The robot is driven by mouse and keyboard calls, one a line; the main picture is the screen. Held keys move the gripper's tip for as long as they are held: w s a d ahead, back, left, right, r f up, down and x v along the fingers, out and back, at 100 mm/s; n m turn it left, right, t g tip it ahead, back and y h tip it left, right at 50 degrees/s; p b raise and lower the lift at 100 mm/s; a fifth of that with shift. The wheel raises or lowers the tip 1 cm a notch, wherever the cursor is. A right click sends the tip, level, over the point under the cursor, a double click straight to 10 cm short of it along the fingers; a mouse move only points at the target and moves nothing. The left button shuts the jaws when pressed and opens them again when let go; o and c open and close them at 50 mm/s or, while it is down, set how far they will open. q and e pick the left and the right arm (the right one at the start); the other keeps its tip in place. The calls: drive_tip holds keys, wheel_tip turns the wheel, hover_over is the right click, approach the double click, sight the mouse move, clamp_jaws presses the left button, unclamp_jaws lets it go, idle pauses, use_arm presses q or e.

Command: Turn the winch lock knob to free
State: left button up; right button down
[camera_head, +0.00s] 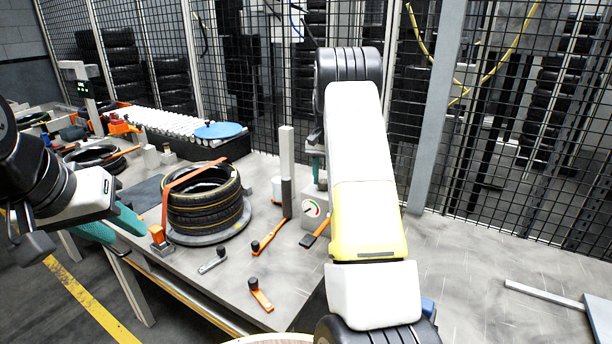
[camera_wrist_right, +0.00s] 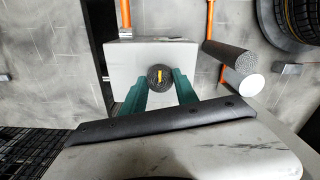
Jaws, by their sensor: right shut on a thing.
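The winch lock knob (camera_wrist_right: 160,77) is a dark round knob with a yellow mark on top of a pale box (camera_wrist_right: 192,65) in the right wrist view. The yellow mark lies roughly upright in that picture. My right gripper (camera_wrist_right: 160,84) has its green fingers on both sides of the knob and is shut on it. In the head view my right arm hides the knob; the box with a round dial (camera_head: 312,209) shows beside the arm. My left gripper (camera_head: 113,226) is at the left near the table edge, its teal fingers apart and empty.
Strapped tyres (camera_head: 203,205) stand on a round plate left of the box. A post (camera_head: 287,160) with a dark lower part stands close to the box. Orange levers (camera_head: 268,237) lie in front. A mesh fence (camera_head: 260,90) runs behind. The table's right side is mostly clear.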

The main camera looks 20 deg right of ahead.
idle(0.5)
drive_tip(key=c, duration=0.9)
unclamp_jaws()
drive_tip(key=shift+c, duration=0.2)
wheel_tip(320, 180, up, 8)
drive_tip(key=shift+f, duration=0.1)
